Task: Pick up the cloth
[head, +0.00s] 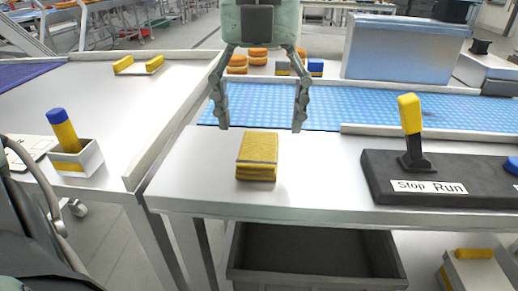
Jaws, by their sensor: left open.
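The cloth (257,158) is a yellow, folded, block-like stack with a thin dark line across its top. It lies on the white table (205,172), near the front edge. My left gripper (259,128) is open and empty, with its two fingers pointing down. In the picture its fingertips are just above the cloth, one to each side, and apart from it. Its height above the table is hard to tell. My right gripper does not show.
A black Stop/Run lever box (385,180) stands right of the cloth. A white holder (88,160) with a yellow-blue stick stands left. A dark bin (315,275) is below.

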